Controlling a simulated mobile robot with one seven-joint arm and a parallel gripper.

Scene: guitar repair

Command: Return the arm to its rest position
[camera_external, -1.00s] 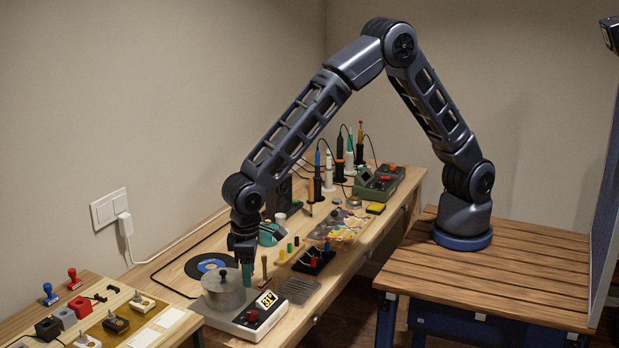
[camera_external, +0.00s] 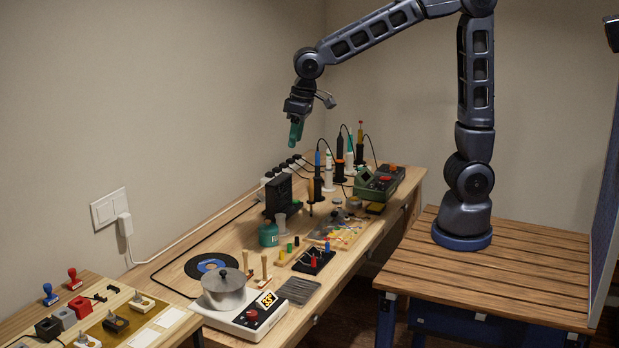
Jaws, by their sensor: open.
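My gripper (camera_external: 296,133) hangs in the air above the far part of the workbench, its green-tipped fingers pointing down. It is open and I see nothing between its fingers. My arm rises from its base on the slatted wooden table (camera_external: 510,267) at the right and reaches left. Its top elbow is cut off by the upper edge of the picture.
The air around my gripper is clear.

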